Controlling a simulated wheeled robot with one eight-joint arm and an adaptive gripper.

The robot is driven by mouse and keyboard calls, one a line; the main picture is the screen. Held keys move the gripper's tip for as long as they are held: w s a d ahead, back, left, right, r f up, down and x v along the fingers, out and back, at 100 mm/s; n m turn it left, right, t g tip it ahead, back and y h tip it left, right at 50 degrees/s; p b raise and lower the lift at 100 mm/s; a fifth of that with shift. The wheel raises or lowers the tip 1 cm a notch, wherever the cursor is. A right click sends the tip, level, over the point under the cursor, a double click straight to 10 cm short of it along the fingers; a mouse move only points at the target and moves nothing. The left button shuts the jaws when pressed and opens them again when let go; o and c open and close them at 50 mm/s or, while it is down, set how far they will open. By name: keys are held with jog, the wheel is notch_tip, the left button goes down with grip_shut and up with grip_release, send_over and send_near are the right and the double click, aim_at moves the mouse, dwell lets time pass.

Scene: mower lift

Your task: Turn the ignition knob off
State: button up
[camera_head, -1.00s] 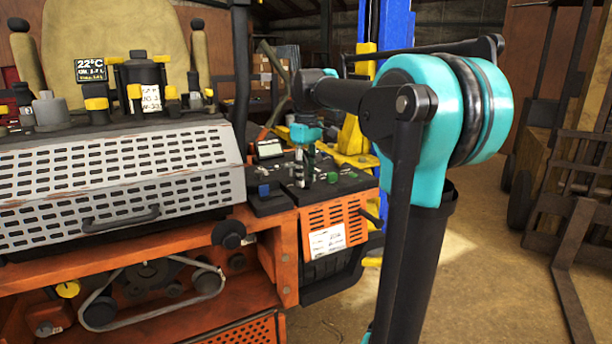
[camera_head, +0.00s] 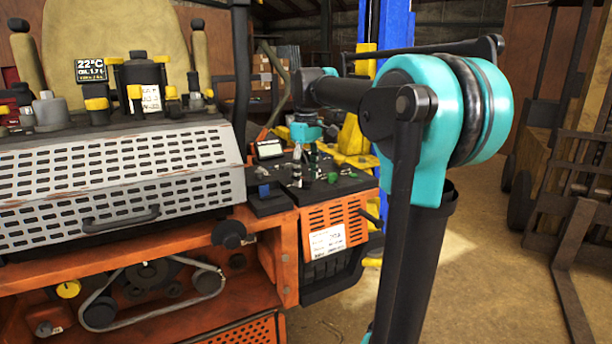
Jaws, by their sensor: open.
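The ignition knob cannot be told apart among the several small controls on the black control panel (camera_head: 350,186) of the orange mower. A green control (camera_head: 332,177) stands on the panel just right of my gripper. My gripper (camera_head: 306,172) hangs from the teal wrist and points down over the panel's middle, small and partly blended with the controls. Its fingers are open, with a narrow gap visible between them. I cannot tell whether they touch a control or surround one.
A blue control (camera_head: 263,190) sits at the panel's front left, below a small tilted screen (camera_head: 269,149). A dark upright post (camera_head: 241,70) rises left of the panel. A blue and yellow lift column (camera_head: 389,30) stands behind my arm.

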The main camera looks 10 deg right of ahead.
aim_at(306, 179)
notch_tip(306, 179, up, 12)
dwell(0.4)
jog(key=shift+f, duration=0.15)
